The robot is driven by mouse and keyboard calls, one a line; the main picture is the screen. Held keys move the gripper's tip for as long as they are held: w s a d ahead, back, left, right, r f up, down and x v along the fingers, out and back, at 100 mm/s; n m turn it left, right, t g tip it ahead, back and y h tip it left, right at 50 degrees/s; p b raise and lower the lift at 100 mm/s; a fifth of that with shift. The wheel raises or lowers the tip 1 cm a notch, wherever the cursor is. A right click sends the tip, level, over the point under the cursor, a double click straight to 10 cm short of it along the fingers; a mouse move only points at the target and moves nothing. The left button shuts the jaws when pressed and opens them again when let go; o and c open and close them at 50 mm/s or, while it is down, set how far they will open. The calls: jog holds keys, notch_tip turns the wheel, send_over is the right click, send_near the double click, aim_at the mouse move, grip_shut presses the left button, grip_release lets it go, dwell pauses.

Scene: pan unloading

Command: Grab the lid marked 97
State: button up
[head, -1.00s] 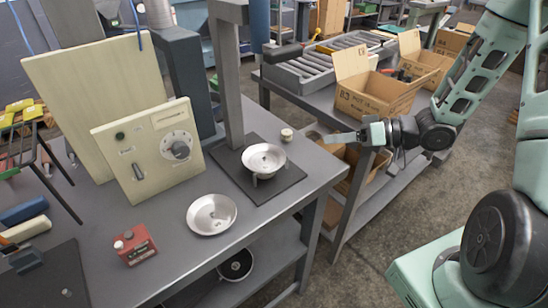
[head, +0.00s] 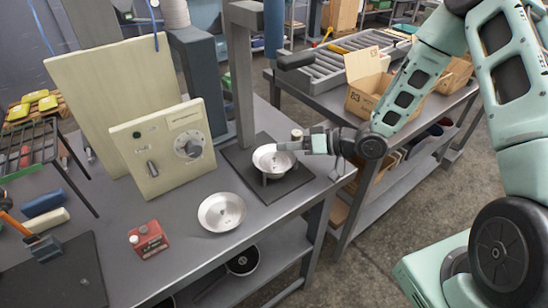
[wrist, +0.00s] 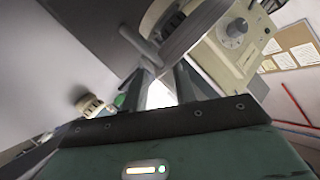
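A shallow round metal dish (head: 271,158), which may be a lid or pan, sits raised on a small stand on a dark mat. A second round metal dish (head: 221,212) lies on the grey table nearer me. I cannot read the number 97 on either. My gripper (head: 287,146) is at the right rim of the raised dish in the head view. In the wrist view my gripper (wrist: 161,82) has its two fingers apart with a gap between them. Part of a round metal piece (wrist: 188,32) shows just beyond the fingertips; I cannot tell whether they touch it.
A small pale-topped jar (head: 296,135) stands close behind my gripper. A grey post (head: 240,95) rises behind the raised dish. A cream panel with a dial (head: 165,150) and a red box (head: 148,239) stand to the left. A cardboard box (head: 365,97) is on the rear bench.

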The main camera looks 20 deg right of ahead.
jog(key=shift+w+a+f, duration=0.1)
jog(key=shift+w+a, duration=0.15)
jog(key=shift+a, duration=0.05)
jog(key=shift+c, duration=0.3)
grip_shut()
